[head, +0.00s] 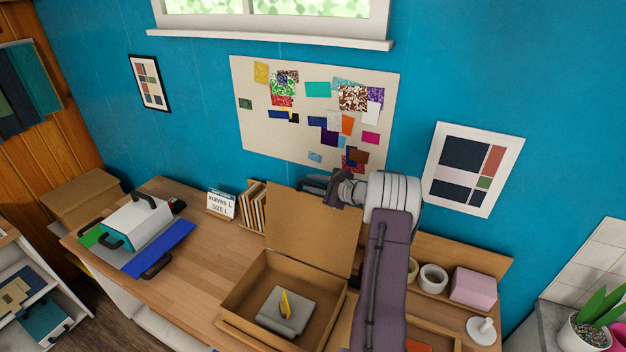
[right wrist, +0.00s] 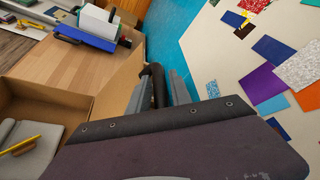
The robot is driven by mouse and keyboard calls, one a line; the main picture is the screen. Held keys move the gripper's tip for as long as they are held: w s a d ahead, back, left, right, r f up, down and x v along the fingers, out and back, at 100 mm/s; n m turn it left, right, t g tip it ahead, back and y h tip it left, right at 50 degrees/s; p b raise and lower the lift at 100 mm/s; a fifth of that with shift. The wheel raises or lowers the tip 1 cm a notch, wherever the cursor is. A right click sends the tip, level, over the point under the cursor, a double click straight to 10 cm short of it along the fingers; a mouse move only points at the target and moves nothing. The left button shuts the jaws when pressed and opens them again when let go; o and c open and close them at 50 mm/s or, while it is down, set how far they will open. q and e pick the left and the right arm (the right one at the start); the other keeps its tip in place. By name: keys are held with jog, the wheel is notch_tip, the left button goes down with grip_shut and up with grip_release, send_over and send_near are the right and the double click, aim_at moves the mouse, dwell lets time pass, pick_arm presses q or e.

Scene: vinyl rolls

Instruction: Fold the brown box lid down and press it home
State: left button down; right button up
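The brown box (head: 235,301) stands open on the wooden table, with its lid (head: 308,232) raised upright at the back. My left gripper is out of view.
A size sign (head: 220,205) and upright boards (head: 252,207) stand left of the lid. Tape rolls (head: 433,277) and a pink box (head: 473,287) are at the right.

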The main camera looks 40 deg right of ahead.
jog(key=shift+a, duration=0.15)
grip_shut()
jog(key=shift+f, duration=0.15)
dwell(1.1)
